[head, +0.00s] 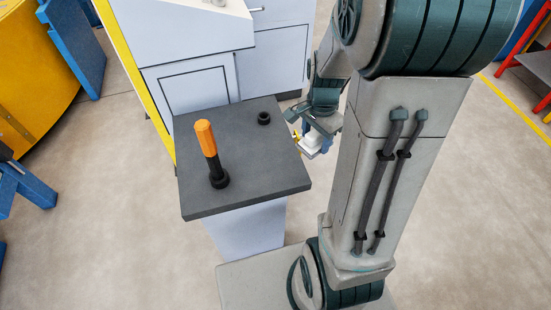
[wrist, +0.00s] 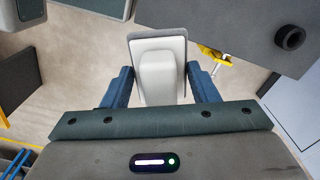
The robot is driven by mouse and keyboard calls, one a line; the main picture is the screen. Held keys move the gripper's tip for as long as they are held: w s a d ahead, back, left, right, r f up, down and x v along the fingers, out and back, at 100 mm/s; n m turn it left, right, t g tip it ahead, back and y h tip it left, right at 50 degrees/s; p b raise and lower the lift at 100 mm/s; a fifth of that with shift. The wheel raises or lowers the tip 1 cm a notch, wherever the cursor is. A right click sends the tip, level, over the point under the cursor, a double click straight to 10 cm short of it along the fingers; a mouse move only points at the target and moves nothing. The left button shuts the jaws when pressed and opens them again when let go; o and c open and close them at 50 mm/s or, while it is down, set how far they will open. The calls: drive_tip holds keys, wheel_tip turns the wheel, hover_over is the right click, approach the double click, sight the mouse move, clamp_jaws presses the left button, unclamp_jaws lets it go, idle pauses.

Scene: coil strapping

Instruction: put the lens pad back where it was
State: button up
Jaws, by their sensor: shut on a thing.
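The lens pad (wrist: 158,78) is a white block on a grey-edged plate. In the wrist view it sits between the two blue fingers of my gripper (wrist: 159,70), which is shut on it. In the head view my gripper (head: 316,140) hangs just off the right edge of the dark-topped stand (head: 240,160), with a little of the white pad (head: 311,143) showing. The stand's top (wrist: 255,22) is at the upper right of the wrist view. The pad is apart from it, over the floor. I cannot tell where the pad was before.
An orange-handled tool (head: 207,140) stands upright in a black holder on the stand. An empty black ring (head: 264,118) sits near the far right corner, also in the wrist view (wrist: 290,38). A small yellow part (wrist: 214,54) is at the stand's edge. A pale cabinet (head: 190,85) stands behind.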

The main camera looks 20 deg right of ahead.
hover_over(275, 162)
wheel_tip(275, 162, down, 6)
drive_tip(key=shift+f, duration=2.15)
drive_tip(key=shift+f, duration=0.1)
drive_tip(key=o, duration=0.9)
